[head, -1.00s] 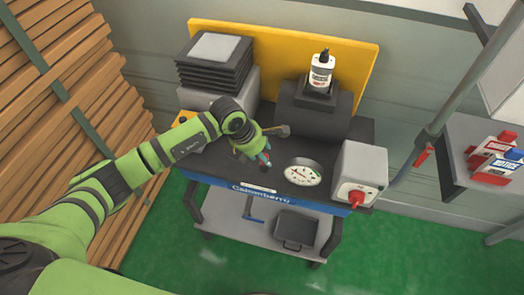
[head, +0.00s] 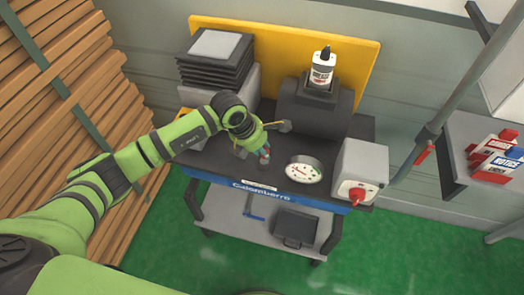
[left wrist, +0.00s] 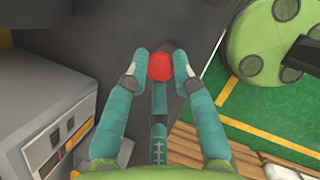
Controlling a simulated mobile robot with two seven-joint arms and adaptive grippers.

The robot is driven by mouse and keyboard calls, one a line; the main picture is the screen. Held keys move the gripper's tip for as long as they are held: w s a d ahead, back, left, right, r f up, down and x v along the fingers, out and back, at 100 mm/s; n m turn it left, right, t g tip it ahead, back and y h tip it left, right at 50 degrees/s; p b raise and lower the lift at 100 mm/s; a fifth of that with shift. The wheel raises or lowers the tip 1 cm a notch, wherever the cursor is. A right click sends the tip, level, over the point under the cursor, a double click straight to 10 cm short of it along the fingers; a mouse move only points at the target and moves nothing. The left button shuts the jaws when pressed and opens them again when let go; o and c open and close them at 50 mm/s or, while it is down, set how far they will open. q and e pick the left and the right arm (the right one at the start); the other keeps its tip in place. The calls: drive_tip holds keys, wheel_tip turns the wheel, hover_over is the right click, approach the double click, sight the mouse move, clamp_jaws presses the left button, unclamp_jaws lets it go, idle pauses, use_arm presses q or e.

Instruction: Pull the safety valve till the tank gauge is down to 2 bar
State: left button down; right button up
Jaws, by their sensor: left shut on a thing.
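The round white tank gauge (head: 303,170) lies face up on the dark bench top in the head view. Its needle is too small to read. My left gripper (head: 264,155) is just left of the gauge, over the bench top. In the left wrist view my left gripper (left wrist: 163,62) has its teal fingers shut on a round red knob (left wrist: 160,67), which I take to be the safety valve's. In the head view the knob is mostly hidden by the fingers. My right gripper does not show.
A grey box with a red rotary switch (head: 357,195) stands right of the gauge. A white bottle (head: 322,68) sits on the dark block (head: 317,112) behind. Dark trays (head: 215,65) are stacked at the back left. Red and white boxes (head: 494,155) lie on a right shelf.

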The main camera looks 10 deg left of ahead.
use_arm(q)
drive_tip(key=c, duration=1)
unclamp_jaws()
drive_tip(key=shift+w+d+r, duration=0.1)
drive_tip(key=shift+d, duration=0.05)
drive_tip(key=v, duration=1.2)
